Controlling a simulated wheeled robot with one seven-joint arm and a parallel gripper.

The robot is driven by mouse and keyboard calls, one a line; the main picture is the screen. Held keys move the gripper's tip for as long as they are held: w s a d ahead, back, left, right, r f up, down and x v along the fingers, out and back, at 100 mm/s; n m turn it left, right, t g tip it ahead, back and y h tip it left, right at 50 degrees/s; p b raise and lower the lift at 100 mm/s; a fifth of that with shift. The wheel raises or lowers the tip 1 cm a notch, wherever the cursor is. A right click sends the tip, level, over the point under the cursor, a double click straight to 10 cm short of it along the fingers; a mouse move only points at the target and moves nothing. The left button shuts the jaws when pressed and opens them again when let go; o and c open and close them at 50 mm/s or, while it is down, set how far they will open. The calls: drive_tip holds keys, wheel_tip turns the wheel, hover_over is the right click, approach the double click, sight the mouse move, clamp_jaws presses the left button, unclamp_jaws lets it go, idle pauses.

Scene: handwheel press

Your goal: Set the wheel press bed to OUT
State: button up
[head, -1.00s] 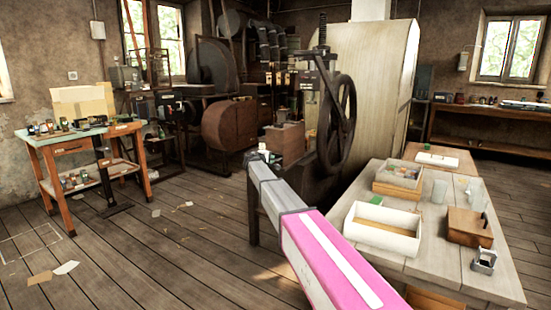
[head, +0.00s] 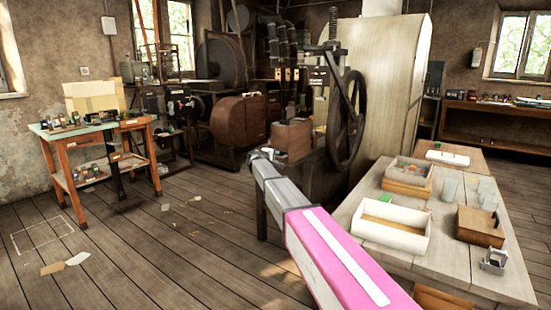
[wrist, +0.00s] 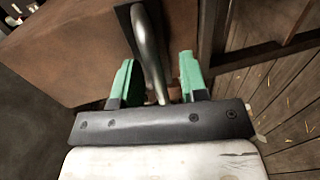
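The wheel press (head: 333,95) stands right of centre in the head view, with a dark spoked handwheel (head: 357,120) on its right side. A brown block (head: 292,138) sits low at its front left; it seems to be on the bed, which I cannot make out separately. In the wrist view a brown body (wrist: 75,50) fills the upper left, with a curved metal handle (wrist: 150,50) on its face. My gripper (wrist: 158,78) has its green fingers apart, one on each side of the handle. A gap shows at the right finger. In the head view my gripper (head: 264,155) is left of the block.
A pale worktable (head: 405,262) stands close on the right, bearing a white tray (head: 393,237), a wooden box (head: 480,227) and glasses. A tall pale cabinet (head: 395,80) is behind the press. An orange bench (head: 68,145) stands at left. The plank floor between is mostly clear.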

idle(0.3)
drive_tip(key=v, duration=1)
drive_tip(key=shift+s+a, duration=0.2)
drive_tip(key=shift+s, duration=0.1)
drive_tip(key=s+d+f+m+g+y, duration=0.2)
drive_tip(key=s+d+f+m+g, duration=0.4)
drive_tip(key=s+d+f, duration=1.15)
drive_tip(key=s+d+f+m+g+y, duration=0.1)
drive_tip(key=s+f+g+y, duration=0.1)
drive_tip(key=s, duration=0.7)
drive_tip(key=s+d+f+m+g+y, duration=0.2)
drive_tip(key=s+f, duration=0.3)
drive_tip(key=s, duration=0.4)
drive_tip(key=s+d+f+m+g+y, duration=0.1)
drive_tip(key=s+d+f+g+y, duration=0.1)
drive_tip(key=s, duration=0.7)
wheel_tip(320, 180, down, 2)
drive_tip(key=shift+s+f+m+g+y, duration=0.1)
drive_tip(key=shift+s+m+g+y, duration=0.25)
drive_tip(key=shift+y, duration=0.25)
